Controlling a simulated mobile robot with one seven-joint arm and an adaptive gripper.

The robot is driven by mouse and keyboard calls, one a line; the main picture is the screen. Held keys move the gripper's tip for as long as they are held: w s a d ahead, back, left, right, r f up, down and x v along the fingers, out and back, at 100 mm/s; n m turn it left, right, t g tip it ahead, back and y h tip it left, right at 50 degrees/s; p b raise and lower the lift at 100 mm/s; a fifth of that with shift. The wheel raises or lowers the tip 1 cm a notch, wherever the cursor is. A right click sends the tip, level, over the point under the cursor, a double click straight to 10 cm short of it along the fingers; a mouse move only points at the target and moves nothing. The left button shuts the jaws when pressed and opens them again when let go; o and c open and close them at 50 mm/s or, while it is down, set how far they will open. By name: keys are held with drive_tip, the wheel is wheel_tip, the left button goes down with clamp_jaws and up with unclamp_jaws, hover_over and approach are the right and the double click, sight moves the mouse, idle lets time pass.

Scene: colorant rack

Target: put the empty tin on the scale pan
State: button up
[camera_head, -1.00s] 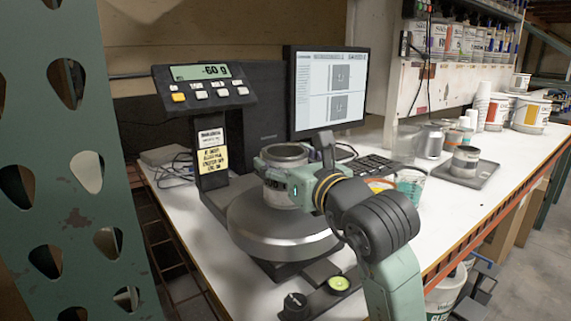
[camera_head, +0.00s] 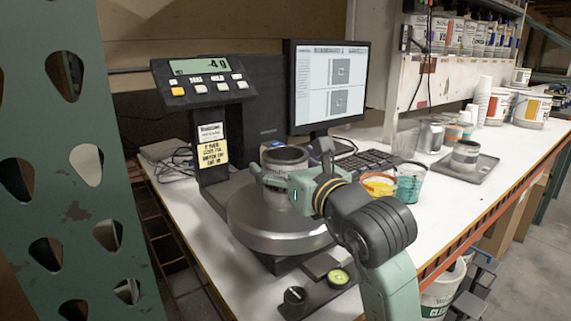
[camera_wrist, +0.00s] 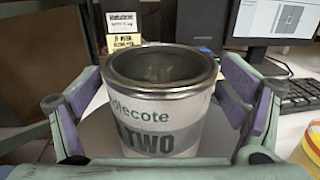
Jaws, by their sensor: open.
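The empty tin (camera_head: 277,194), open-topped with a grey band lettered "TWO", stands upright on the round metal scale pan (camera_head: 275,238). It fills the middle of the wrist view (camera_wrist: 160,105), and its dark inside looks empty. My gripper (camera_wrist: 165,100) is open around the tin, with a finger on each side. Gaps show between the purple pads and the tin's wall. In the head view my wrist comes in from the right and hides part of the tin. The scale display (camera_head: 200,67) shows a small negative number, hard to read exactly.
A monitor (camera_head: 327,88) and keyboard (camera_head: 367,163) stand behind the scale. A cup of orange-yellow colorant (camera_head: 379,185) and a teal cup (camera_head: 409,182) are close to the right of my wrist. Another tin (camera_head: 465,157) stands on a grey tray farther right.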

drive_tip(key=shift+r, duration=0.25)
drive_tip(key=b+v, duration=0.2)
drive_tip(key=v, duration=1)
drive_tip(key=shift+f, duration=0.15)
idle(1.3)
